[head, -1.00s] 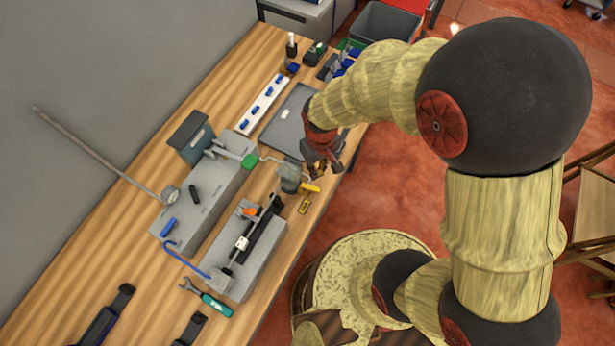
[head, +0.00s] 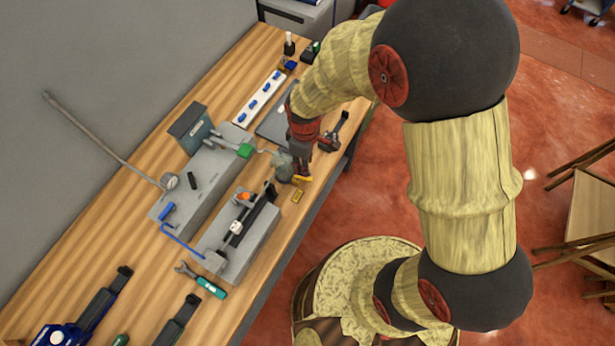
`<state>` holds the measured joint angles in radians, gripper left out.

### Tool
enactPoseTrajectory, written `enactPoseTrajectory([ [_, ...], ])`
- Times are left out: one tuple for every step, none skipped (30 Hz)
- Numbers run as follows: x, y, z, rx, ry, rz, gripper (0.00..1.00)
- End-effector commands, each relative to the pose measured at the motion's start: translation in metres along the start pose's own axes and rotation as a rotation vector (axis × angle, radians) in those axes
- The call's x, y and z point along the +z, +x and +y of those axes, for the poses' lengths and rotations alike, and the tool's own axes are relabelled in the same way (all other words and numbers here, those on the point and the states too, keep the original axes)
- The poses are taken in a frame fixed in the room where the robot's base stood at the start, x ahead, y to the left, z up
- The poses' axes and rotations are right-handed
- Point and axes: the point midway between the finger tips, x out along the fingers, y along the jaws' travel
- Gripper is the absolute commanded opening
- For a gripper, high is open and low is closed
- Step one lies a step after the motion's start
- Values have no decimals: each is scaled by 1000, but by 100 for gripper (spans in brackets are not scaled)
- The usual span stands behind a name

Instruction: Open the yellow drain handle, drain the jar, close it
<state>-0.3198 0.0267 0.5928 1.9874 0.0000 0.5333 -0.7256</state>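The jar (head: 282,166) is a small grey-green, see-through vessel near the bench's right edge, with a thin tube running to it from the left. The yellow drain handle (head: 304,179) sticks out low on its right side. My gripper (head: 302,174) points down just right of the jar, with its fingertips at or just above the handle. I cannot tell whether they touch the handle or how far apart they are. The gripper partly hides the jar's right side and the handle. Any liquid level in the jar is too small to make out.
A yellow tag (head: 297,196) lies below the handle. A grey block (head: 240,248) with a black-and-silver cylinder stands in front, and a grey fixture with a green-handled valve (head: 245,151) to the left. A dark tool (head: 333,136) lies behind my gripper, near the bench edge.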

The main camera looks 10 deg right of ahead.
Motion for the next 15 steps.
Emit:
enactPoseTrajectory([
  [1,4,0,-2,-5,-2,30],
  [1,7,-1,-2,-6,-3,30],
  [1,12,-1,-3,-6,-3,30],
  [1,16,-1,-3,-5,-3,30],
  [1,21,-1,-3,-5,-3,30],
  [2,28,-1,-4,-4,-5,30],
  [2,33,-1,-4,-4,-5,30],
  [2,37,-1,-3,-4,-4,30],
  [2,44,-1,-4,-3,-5,30],
  [2,48,-1,-4,-3,-4,30],
  [2,52,-1,-3,-3,-3,30],
  [1,57,-1,-3,-3,-4,30],
  [1,61,-1,-3,-3,-4,30],
  [1,64,-1,-2,-2,-3,30],
  [1,68,-1,-2,-2,-2,30],
])
